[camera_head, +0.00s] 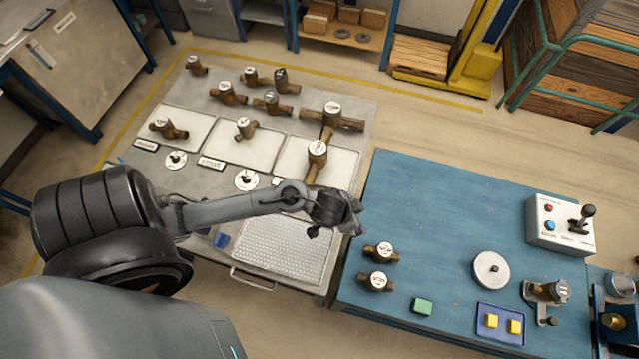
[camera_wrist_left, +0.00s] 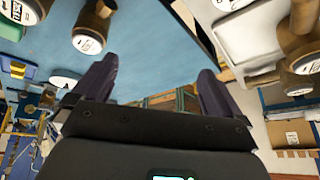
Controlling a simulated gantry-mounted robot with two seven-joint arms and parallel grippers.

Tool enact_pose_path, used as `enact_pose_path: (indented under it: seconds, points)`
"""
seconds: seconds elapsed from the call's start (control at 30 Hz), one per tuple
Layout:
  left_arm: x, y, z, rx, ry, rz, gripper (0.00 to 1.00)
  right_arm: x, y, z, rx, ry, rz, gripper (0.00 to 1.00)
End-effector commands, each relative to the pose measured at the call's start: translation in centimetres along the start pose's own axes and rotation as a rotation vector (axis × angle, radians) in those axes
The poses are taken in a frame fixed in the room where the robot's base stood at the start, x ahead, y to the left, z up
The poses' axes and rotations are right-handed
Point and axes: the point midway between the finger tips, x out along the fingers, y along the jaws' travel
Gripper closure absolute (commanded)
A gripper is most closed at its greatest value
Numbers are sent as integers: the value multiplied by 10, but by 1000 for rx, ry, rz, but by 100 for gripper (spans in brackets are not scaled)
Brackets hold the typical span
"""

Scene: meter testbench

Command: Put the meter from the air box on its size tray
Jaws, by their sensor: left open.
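Several brass meters with white dials are in the head view. Three white trays lie on the grey table, the left (camera_head: 188,117), the middle (camera_head: 258,143) and the right (camera_head: 335,160). A meter (camera_head: 172,131) is on the left tray, one (camera_head: 245,129) on the middle and a larger one (camera_head: 317,155) on the right. Two meters (camera_head: 382,252) (camera_head: 376,281) stand on the blue table. My left gripper (camera_head: 354,217) is above the gap between the tables, open and empty; its fingers show in the left wrist view (camera_wrist_left: 158,85). I cannot tell which object is the air box.
More meters (camera_head: 272,102) stand behind the trays. A perforated panel (camera_head: 285,248) is at the grey table's front. The blue table (camera_head: 430,210) holds a lever box (camera_head: 560,225), a white disc (camera_head: 491,270), a clamped meter (camera_head: 549,291), a green block (camera_head: 422,306) and a small blue tray (camera_head: 500,335).

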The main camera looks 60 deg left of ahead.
Motion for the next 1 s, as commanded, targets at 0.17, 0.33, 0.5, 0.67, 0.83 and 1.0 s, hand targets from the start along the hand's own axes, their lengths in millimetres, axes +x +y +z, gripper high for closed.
enact_pose_path:
  seconds: [0.17, 0.33, 0.5, 0.67, 0.83, 1.0]
  points:
    - [-61, 28, 32, 9, -61, 8, 0, 0, 0, 0, -1, 0, 1, 57]
    - [-100, 32, 57, 4, -135, 39, 0, 0, 0, 0, -2, 0, 1, 57]
    - [-116, 32, 69, 4, -170, 61, 0, 0, 0, 0, -2, 0, 1, 57]
    - [-118, 32, 70, 7, -173, 63, 0, 0, 0, 0, -1, -1, 1, 57]
    - [-118, 32, 69, 8, -172, 63, 0, -1, 0, 0, -1, -1, 1, 57]
    - [-134, 30, 61, 8, -172, 63, 0, -18, 1, -5, -1, -3, 1, 57]
